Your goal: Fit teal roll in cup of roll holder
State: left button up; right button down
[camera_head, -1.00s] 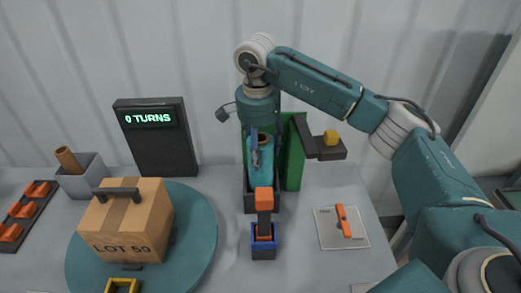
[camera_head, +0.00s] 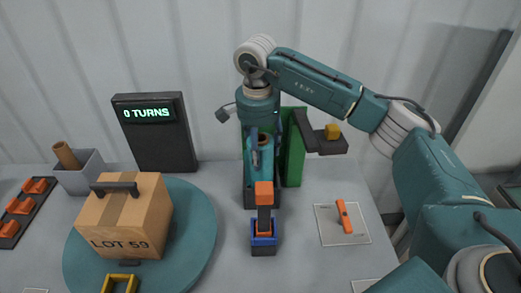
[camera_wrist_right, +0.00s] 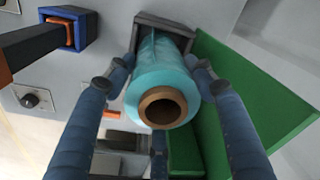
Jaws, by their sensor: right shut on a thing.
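The teal roll (camera_head: 262,156) with its brown core stands upright on the far side of the table. In the right wrist view, the teal roll (camera_wrist_right: 158,68) shows its near end and brown core. My right gripper (camera_wrist_right: 162,66) is shut on the roll, with blue fingers on both sides. The roll holder's dark square cup (camera_head: 249,199) is directly below the roll. In the wrist view, the cup's rim (camera_wrist_right: 145,20) surrounds the roll's far end, which looks to be inside it; how deep is hidden. My left gripper is not in view.
A green panel (camera_head: 293,152) stands right beside the roll. A blue-rimmed socket with an orange-topped post (camera_head: 264,196) stands in front. A carton (camera_head: 127,222) sits on the teal turntable (camera_head: 196,235) at left. A plate with an orange handle (camera_head: 342,219) lies right.

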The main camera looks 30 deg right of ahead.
jog(key=c, duration=0.7)
grip_release()
jog(key=shift+o, duration=0.4)
jog(key=shift+f, duration=0.1)
jog(key=r, duration=1.2)
jog(key=shift+s+a, duration=0.3)
jog(key=shift+a, duration=0.1)
